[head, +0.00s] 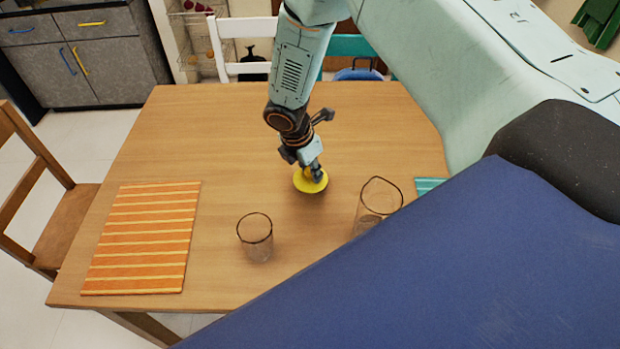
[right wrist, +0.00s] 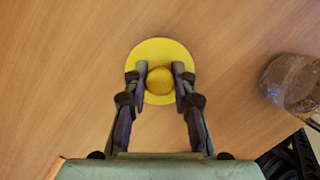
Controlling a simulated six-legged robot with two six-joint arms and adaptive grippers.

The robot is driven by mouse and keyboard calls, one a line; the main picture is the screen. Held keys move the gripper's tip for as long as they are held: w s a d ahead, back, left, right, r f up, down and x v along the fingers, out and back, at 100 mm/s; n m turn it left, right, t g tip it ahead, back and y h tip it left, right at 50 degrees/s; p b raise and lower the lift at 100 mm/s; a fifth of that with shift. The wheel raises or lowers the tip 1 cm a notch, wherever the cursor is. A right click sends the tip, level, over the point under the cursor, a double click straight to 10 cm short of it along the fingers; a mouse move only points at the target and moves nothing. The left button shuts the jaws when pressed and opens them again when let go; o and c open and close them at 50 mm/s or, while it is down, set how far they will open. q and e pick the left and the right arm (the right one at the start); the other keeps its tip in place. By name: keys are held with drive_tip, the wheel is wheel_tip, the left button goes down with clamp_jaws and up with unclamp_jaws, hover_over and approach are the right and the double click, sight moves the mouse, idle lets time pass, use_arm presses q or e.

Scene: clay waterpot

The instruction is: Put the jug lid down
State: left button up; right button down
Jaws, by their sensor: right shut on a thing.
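The jug lid (head: 309,185) is a round yellow disc with a knob, at the middle of the wooden table. It also shows in the right wrist view (right wrist: 163,53), with its round knob between the two fingers. My right gripper (head: 314,174) points down and is shut on the knob. In the right wrist view my right gripper (right wrist: 160,78) has a finger on each side of the knob. The lid is flat and at or very close to the tabletop; I cannot tell whether it touches. The glass jug (head: 381,200) stands open to the right of the lid. My left gripper is not in view.
A clear glass (head: 256,240) stands on the table (head: 215,130) to the left of and nearer than the lid. An orange striped placemat (head: 145,238) lies at the left. A teal placemat (head: 428,185) shows partly at the right. The table's far left part is clear.

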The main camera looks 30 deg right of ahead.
sight(311, 178)
wheel_tip(311, 178, down, 3)
drive_tip(key=shift+s+d+r, duration=0.1)
drive_tip(key=shift+s+r, duration=0.05)
drive_tip(key=shift+r, duration=0.05)
drive_tip(key=shift+f, duration=0.2)
drive_tip(key=shift+s, duration=0.1)
drive_tip(key=shift+w+f, duration=0.2)
drive_tip(key=c, duration=1.4)
unclamp_jaws()
drive_tip(key=o, duration=0.3)
drive_tip(key=shift+s+r, duration=0.15)
